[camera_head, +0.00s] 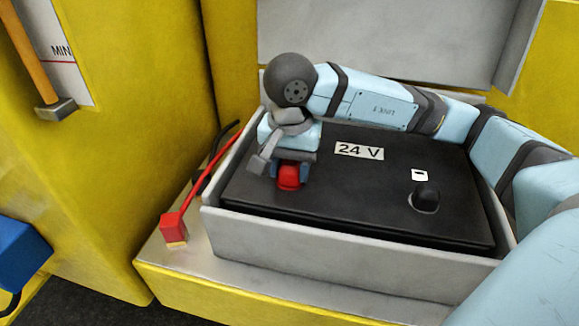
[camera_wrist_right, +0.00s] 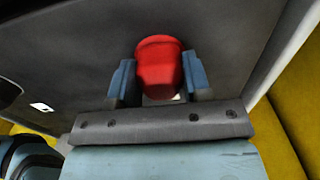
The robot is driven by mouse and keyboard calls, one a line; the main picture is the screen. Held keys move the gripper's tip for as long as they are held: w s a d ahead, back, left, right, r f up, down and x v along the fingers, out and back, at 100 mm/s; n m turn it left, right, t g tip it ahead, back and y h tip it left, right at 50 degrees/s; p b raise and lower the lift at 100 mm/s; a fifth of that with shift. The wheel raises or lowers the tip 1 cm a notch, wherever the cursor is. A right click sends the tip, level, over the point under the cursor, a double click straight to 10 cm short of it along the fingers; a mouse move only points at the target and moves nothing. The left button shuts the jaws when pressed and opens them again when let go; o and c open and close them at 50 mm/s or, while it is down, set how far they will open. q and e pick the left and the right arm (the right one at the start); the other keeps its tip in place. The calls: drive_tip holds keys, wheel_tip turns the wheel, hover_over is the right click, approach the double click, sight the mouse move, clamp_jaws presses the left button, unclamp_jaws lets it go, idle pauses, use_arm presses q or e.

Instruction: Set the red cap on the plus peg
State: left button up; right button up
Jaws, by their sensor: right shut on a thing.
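The red cap (camera_head: 289,176) is at the left part of the black battery top (camera_head: 330,200). My right gripper (camera_head: 289,170) is shut on it from above, one blue finger on each side. In the right wrist view the red cap (camera_wrist_right: 159,65) sits between the two fingers of the right gripper (camera_wrist_right: 157,72), close to the dark battery top. The plus peg does not show; the cap and gripper hide that spot. I cannot tell whether the cap touches the peg or the battery. My left gripper is not in view.
A black cap or knob (camera_head: 425,196) stands at the battery's right, beside a small white label (camera_head: 420,175). The grey box wall (camera_head: 340,255) surrounds the battery. A red cable connector (camera_head: 174,228) rests on the ledge at left.

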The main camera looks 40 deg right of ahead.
drive_tip(key=shift+s+a+f, duration=0.1)
drive_tip(key=shift+a+f, duration=0.15)
drive_tip(key=shift+f, duration=0.2)
drive_tip(key=shift+r, duration=0.15)
drive_tip(key=shift+s+r, duration=0.2)
drive_tip(key=shift+r, duration=0.25)
drive_tip(key=shift+r, duration=0.1)
